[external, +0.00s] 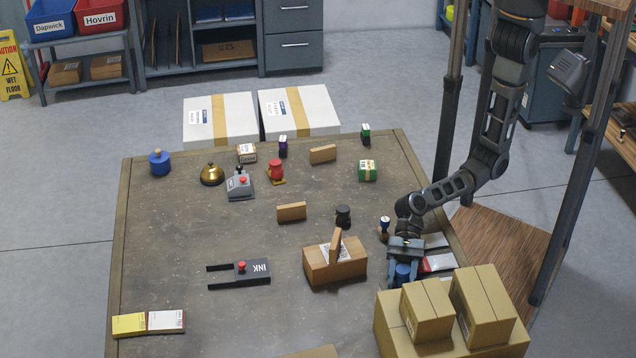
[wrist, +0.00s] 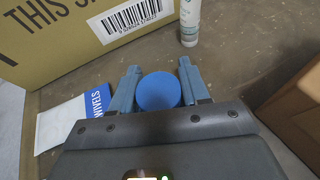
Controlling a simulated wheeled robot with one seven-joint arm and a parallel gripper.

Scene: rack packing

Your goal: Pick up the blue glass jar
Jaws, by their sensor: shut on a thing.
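A blue round-topped jar (wrist: 158,92) sits between the two fingers of my gripper (wrist: 159,82) in the wrist view. The fingers are shut on its sides. In the external view my gripper (external: 403,270) points down at the table's right edge, with the blue jar (external: 403,273) low between the fingers, partly hidden. I cannot tell whether its bottom touches the table. Another blue lidded container (external: 160,163) stands at the table's far left corner.
Stacked cardboard boxes (external: 428,310) stand close at the front right. A white packet (wrist: 62,124) and a white bottle (wrist: 190,22) are close by. The table's (external: 190,255) left middle is clear.

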